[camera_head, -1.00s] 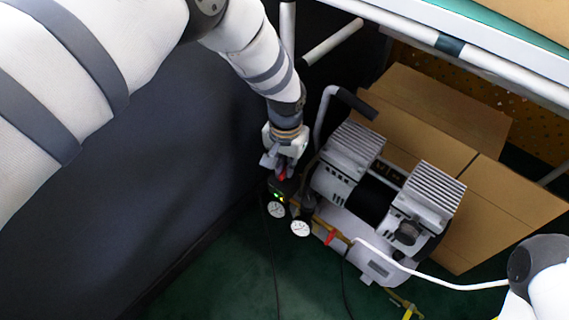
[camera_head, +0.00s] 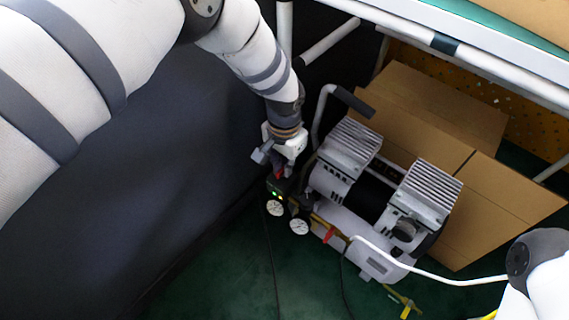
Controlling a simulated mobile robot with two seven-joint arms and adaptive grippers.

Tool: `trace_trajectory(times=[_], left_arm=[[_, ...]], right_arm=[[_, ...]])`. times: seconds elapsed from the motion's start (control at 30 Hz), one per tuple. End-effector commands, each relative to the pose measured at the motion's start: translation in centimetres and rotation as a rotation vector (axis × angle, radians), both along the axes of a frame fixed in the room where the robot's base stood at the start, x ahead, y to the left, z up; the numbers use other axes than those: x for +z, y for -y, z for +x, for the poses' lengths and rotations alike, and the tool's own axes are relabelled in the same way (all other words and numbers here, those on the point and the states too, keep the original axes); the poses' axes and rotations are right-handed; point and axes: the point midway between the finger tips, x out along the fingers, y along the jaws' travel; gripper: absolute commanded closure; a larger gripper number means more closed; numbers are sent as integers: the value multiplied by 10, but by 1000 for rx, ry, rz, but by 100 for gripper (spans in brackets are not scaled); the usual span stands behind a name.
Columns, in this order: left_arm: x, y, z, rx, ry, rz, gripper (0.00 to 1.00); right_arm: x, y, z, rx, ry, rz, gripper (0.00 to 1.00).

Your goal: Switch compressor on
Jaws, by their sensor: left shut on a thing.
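The compressor (camera_head: 365,190) is a grey and black machine with two ribbed motor heads, standing on the green floor. At its left end is a small black switch box (camera_head: 277,187) with a lit green light and a red knob (camera_head: 279,172) on top. My left gripper (camera_head: 276,168) reaches down from above and is shut on the red knob. The gripper is turned at an angle, and its body partly hides the knob. My right gripper is not in view; only part of my right arm shows at the lower right.
Two round gauges (camera_head: 287,217) sit just below the switch box. Cardboard boxes (camera_head: 455,140) stand behind the compressor, under a table with white tube legs. A dark panel (camera_head: 150,210) is close on the left. A white hose runs from the compressor to the right.

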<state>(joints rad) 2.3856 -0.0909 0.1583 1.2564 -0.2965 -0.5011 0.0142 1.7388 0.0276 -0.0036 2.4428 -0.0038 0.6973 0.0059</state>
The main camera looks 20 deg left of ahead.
Motion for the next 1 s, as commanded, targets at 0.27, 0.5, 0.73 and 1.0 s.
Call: trace_trajectory(times=[0.27, 0.5, 0.73, 1.0], left_arm=[[0, 0, 0, -1, -1, 0, 72], [6, 0, 1, 0, 2, 0, 72], [63, 0, 1, -1, 4, 0, 72], [115, 0, 0, -1, 1, 1, 72]], right_arm=[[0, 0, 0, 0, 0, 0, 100], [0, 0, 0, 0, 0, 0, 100], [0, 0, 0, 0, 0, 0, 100], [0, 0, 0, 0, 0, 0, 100]])
